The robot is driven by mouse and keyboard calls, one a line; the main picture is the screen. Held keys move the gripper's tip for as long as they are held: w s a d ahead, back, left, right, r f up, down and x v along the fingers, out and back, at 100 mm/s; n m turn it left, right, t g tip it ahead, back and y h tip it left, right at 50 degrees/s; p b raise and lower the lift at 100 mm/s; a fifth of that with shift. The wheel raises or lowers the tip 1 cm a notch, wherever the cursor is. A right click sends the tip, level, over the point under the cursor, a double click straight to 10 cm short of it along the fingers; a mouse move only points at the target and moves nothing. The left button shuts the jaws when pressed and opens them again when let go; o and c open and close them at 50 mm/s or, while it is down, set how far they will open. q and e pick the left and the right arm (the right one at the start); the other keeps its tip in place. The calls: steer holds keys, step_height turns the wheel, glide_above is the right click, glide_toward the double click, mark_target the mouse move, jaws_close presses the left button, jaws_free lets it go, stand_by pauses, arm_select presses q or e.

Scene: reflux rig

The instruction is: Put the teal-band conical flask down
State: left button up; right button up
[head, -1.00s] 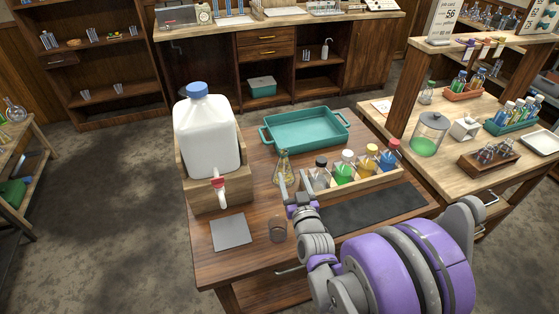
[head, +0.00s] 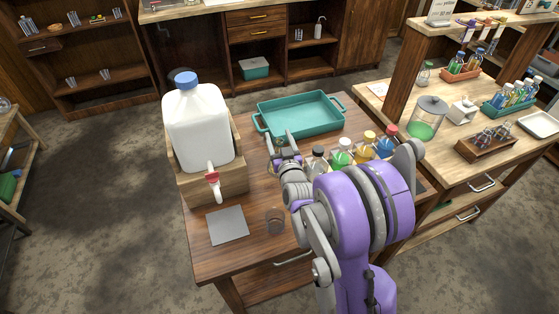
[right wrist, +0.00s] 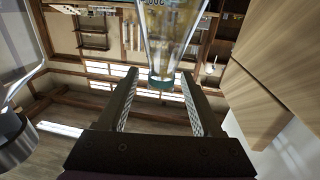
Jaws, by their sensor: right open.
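The teal-band conical flask stands on the wooden table in front of the teal tray (head: 300,113), mostly hidden by my right gripper in the head view. In the right wrist view the clear flask (right wrist: 172,30) holds yellowish liquid, and its teal-banded neck lies between the fingertips. My right gripper (head: 281,148) is open, a finger on either side of the neck, with gaps visible in the right wrist view (right wrist: 160,75). My left gripper is not in view.
A white jug (head: 198,125) with a red tap stands in a wooden stand at left. Capped bottles (head: 341,155) are close right of the gripper. A side bench (head: 440,150) is at right.

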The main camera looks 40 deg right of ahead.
steer(key=x, duration=0.2)
steer(key=shift+w+d, duration=0.15)
steer(key=shift+w, duration=0.1)
jaws_close()
stand_by(1.2)
